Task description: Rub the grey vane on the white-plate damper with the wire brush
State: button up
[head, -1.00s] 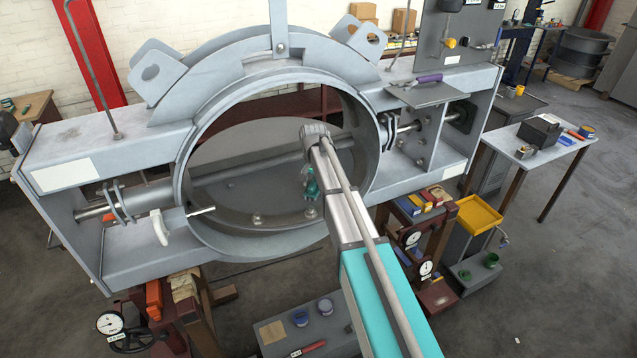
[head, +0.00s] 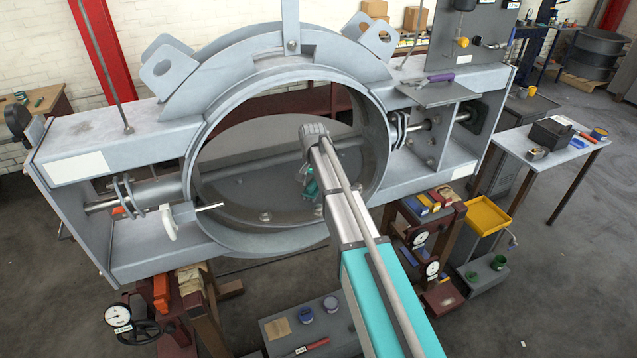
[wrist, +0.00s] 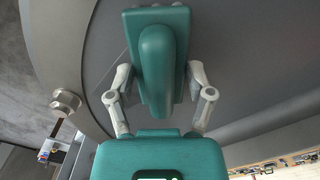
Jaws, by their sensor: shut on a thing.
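The damper is a big grey ring (head: 196,130) in a grey frame with a white plate (head: 75,167) on its left front. Its grey vane (head: 240,190) is a disc inside the ring, tilted on a horizontal shaft. In the wrist view, my gripper (wrist: 158,88) is shut on the teal wire brush (wrist: 158,60), one finger on each side of its raised handle. The grey vane (wrist: 235,70) lies behind the brush. The bristles are hidden, so I cannot tell whether they touch. In the head view my arm largely hides the gripper, inside the ring.
A white lever (head: 168,222) stands at the ring's lower left. A shelf (head: 425,93) with a purple-handled tool is at right. A side table (head: 525,150) and a yellow tray (head: 487,215) stand right. Open floor lies beyond.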

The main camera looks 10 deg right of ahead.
jog(key=shift+s+a, duration=0.15)
jog(key=shift+a, duration=0.3)
jog(key=shift+r, duration=0.1)
jog(key=shift+r+p, duration=2.95)
jog(key=shift+p, duration=0.1)
jog(key=shift+r, duration=0.1)
jog(key=shift+r+p, duration=1.45)
jog(key=shift+p, duration=0.05)
jog(key=shift+f, duration=0.1)
